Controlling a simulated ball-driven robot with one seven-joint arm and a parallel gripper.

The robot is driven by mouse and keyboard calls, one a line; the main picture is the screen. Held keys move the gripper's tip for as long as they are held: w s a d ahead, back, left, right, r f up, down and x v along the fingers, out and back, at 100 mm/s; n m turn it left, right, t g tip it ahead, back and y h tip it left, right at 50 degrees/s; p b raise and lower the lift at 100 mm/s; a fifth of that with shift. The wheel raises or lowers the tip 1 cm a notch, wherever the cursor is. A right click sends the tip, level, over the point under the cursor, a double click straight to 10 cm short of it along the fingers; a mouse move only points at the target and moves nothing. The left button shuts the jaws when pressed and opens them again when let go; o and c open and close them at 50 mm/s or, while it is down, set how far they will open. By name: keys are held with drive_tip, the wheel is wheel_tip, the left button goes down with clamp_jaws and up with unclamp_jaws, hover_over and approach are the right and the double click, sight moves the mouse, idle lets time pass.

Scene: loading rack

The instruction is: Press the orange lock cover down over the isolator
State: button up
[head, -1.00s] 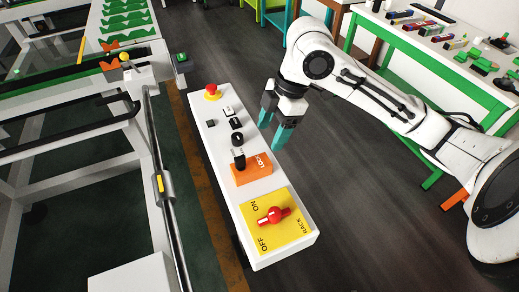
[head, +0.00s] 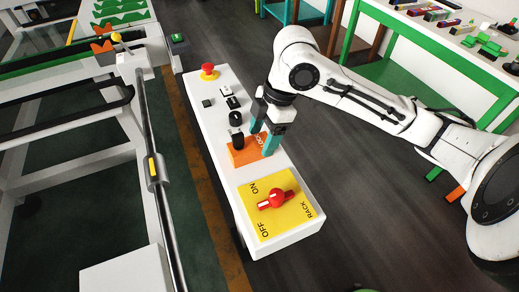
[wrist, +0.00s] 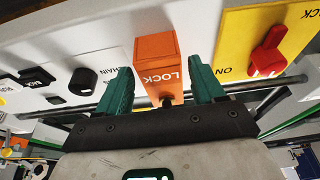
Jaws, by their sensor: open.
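The orange lock cover (head: 243,157), a block marked LOCK, sits on the white control box between a black knob and the yellow plate. It also shows in the wrist view (wrist: 157,53). My gripper (head: 264,139) is open at the cover's right side in the head view, its teal fingers partly hiding the cover. In the wrist view, the fingers (wrist: 161,85) stand either side of the cover; I cannot tell whether they touch it. The isolator (head: 277,198) is a red rotary handle on a yellow plate marked ON, OFF and RACK. It is uncovered and also shows in the wrist view (wrist: 267,55).
The white control box (head: 258,243) also carries a black knob (head: 236,118), switches and a red emergency button (head: 208,72). A metal rail (head: 150,150) runs to its left. A green table (head: 440,60) with small items stands at the back right.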

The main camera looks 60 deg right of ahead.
sight(262, 139)
drive_tip(key=shift+f, duration=0.35)
drive_tip(key=c, duration=1)
drive_tip(key=shift+r, duration=0.15)
drive_tip(key=shift+r+p, duration=2.75)
drive_tip(key=shift+r, duration=0.65)
